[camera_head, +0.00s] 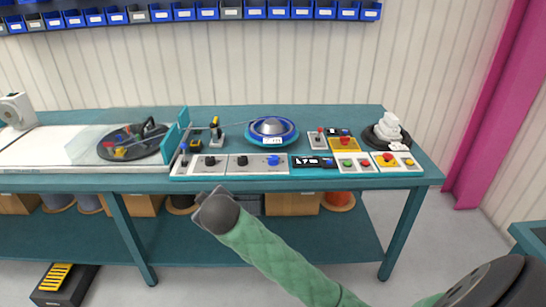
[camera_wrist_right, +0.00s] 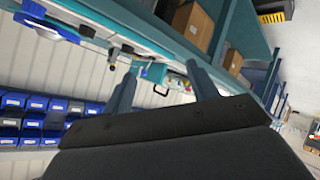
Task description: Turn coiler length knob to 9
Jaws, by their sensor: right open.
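The control panel (camera_head: 222,172) runs along the front edge of the teal workbench. It carries dark round knobs, one on the left (camera_head: 210,161) and one in the middle (camera_head: 242,160), and a blue knob (camera_head: 273,160). Which is the coiler length knob, and its setting, are too small to read. The blue coiler disc (camera_head: 271,131) stands behind the panel. My right gripper (camera_head: 213,208) is in front of and below the panel, apart from the knobs. In the right wrist view its two fingers (camera_wrist_right: 160,76) are spread, with nothing between them. My left gripper is out of view.
A dark display (camera_head: 315,162), red, green and yellow buttons and a white stacked item (camera_head: 390,128) lie to the right. A dark round plate (camera_head: 130,145) is on the left. A shelf with boxes (camera_head: 291,203) is under the bench. Blue bins (camera_head: 278,10) line the wall.

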